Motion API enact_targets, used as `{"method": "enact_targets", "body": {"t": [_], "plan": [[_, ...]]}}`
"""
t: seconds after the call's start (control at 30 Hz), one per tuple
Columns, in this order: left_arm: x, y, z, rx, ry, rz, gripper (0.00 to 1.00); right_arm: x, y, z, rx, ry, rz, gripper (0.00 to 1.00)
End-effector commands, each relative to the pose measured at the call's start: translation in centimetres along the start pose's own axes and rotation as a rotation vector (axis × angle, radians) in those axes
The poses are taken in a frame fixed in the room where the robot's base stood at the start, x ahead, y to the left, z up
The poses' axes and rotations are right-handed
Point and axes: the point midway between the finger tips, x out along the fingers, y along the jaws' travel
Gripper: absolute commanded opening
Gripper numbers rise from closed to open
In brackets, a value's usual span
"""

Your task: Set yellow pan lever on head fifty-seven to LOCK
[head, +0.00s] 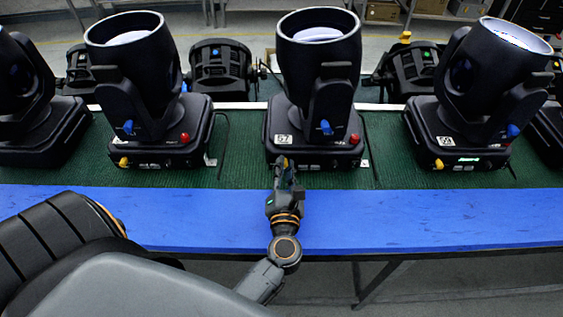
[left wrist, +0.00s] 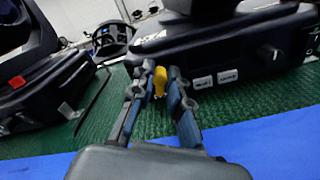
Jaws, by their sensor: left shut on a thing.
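Head fifty-seven (head: 318,70) is the middle black moving head, with a white "57" label (head: 283,139) on its base. It has a blue lever (head: 326,127) and a red knob (head: 354,139). My left gripper (head: 285,168) reaches the front left corner of its base, below the label. In the left wrist view, the yellow pan lever (left wrist: 160,81) stands between the fingertips of the left gripper (left wrist: 160,77), which is shut on it. The fingers partly cover the lever, and its LOCK marking cannot be read. My right gripper is not in view.
Similar heads stand on the left (head: 130,80) and right (head: 485,90), each with its own yellow lever. They rest on a green mat (head: 235,150) along a blue table edge (head: 400,215). A cable lies between the heads.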

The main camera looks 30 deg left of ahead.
Motion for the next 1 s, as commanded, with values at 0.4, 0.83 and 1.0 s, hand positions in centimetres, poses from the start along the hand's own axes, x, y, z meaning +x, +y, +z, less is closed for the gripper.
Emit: {"method": "enact_targets", "body": {"t": [0.4, 0.83, 1.0], "plan": [[0.1, -0.6, 0.3, 0.214, 0.0, 0.003, 0.0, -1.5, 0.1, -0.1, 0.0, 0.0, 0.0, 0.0], [0.1, -0.8, 0.2, 0.254, -0.002, 0.003, 0.0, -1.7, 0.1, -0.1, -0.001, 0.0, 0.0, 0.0], [0.1, -0.8, 0.2, 0.254, -0.002, 0.003, 0.0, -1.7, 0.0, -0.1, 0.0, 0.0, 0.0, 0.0]]}}
